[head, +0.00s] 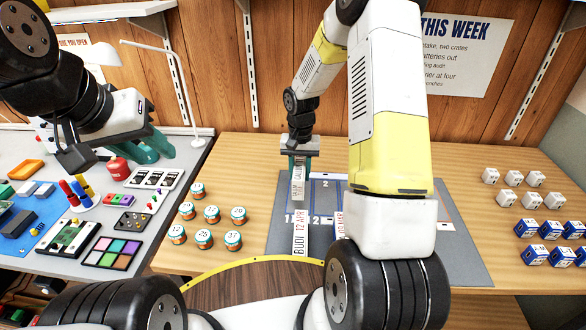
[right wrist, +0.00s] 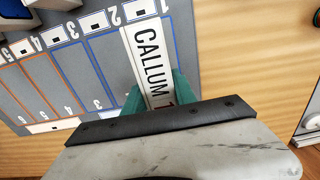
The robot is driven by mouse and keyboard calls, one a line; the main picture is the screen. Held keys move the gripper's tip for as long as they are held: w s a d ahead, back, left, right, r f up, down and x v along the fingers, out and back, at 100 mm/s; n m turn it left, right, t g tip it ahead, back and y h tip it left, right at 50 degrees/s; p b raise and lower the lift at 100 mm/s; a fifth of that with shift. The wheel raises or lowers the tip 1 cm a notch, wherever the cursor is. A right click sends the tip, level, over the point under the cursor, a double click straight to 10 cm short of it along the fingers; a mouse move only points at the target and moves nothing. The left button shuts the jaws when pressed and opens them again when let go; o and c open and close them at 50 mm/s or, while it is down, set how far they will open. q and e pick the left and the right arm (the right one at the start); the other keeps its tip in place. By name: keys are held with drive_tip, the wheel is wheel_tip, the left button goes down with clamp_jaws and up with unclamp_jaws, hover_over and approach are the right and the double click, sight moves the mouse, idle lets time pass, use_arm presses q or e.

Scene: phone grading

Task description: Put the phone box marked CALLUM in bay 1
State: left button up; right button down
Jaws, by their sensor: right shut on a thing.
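My right gripper (head: 299,152) is shut on the white phone box marked CALLUM (head: 298,186). The box also shows in the right wrist view (right wrist: 150,58), its label between the teal fingers (right wrist: 153,92). There it lies over the lane headed 1 on the grey mat (right wrist: 25,95), beside the blue line. I cannot tell whether it touches the mat. A box marked BUDI 12 APR (head: 300,238) is on the near part of the mat. Another labelled box (head: 340,226) is partly hidden by my right arm. My left gripper (head: 152,150) appears open and empty over the left-hand bench.
Several round tins (head: 205,215) stand left of the mat. White cubes (head: 508,198) and blue boxes (head: 550,230) stand on the right of the wooden table. The grey bench (head: 190,150) at left holds a lamp, coloured parts and trays. Bare wood lies between mat and cubes.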

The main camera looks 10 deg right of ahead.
sight(300, 164)
drive_tip(key=shift+f, duration=2.45)
drive_tip(key=shift+f, duration=0.1)
drive_tip(key=c, duration=1)
unclamp_jaws()
wheel_tip(300, 164, up, 12)
drive_tip(key=s+r+n+t, duration=0.1)
drive_tip(key=s+r, duration=0.4)
drive_tip(key=r, duration=0.3)
drive_tip(key=s+r+n+t, duration=0.15)
drive_tip(key=s+r, duration=0.25)
drive_tip(key=r, duration=0.4)
drive_tip(key=shift+s+a+r+n+t+y, duration=0.2)
drive_tip(key=shift+s+a+r+t+y, duration=0.6)
drive_tip(key=shift+s, duration=1.75)
drive_tip(key=shift+s+d+r+n+t+h, duration=0.1)
drive_tip(key=shift+s+r+n+t, duration=0.25)
drive_tip(key=shift+s+r, duration=1.6)
drive_tip(key=shift+s+a+r+n+t+y, duration=0.1)
drive_tip(key=shift+s+a+r+t+y, duration=0.45)
drive_tip(key=shift+s, duration=2.65)
